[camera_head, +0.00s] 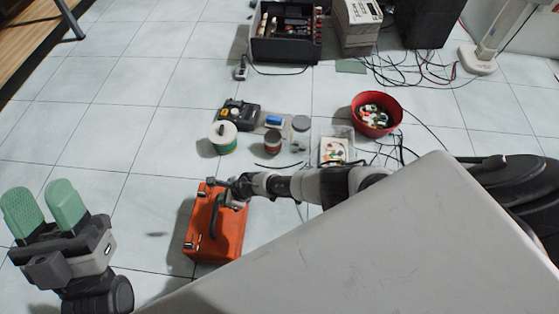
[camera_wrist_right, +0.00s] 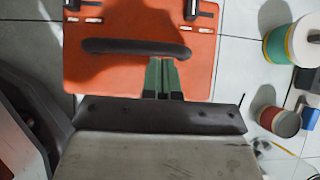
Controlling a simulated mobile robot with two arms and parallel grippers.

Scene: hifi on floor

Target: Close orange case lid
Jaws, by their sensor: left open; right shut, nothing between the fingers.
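The orange case (camera_head: 229,232) is on the floor at lower centre in the head view. Its orange face (camera_wrist_right: 110,72), dark handle (camera_wrist_right: 137,48) and two latches fill the upper left of the right wrist view. No open interior shows; the lid's seam is hard to make out. My right gripper (camera_wrist_right: 161,78) is shut and empty, its green fingertips just below the handle's right part, over the orange face; whether they touch is unclear. In the head view its arm reaches over the case's upper edge. My left gripper (camera_head: 45,208) is open and empty, left of the case.
A green-and-white spool (camera_head: 223,139), a red-brown jar (camera_head: 273,143) and a black device (camera_head: 237,113) stand beyond the case. A red bowl (camera_head: 377,114), cables and a dark crate (camera_head: 286,47) are farther back. Floor left of the case is clear.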

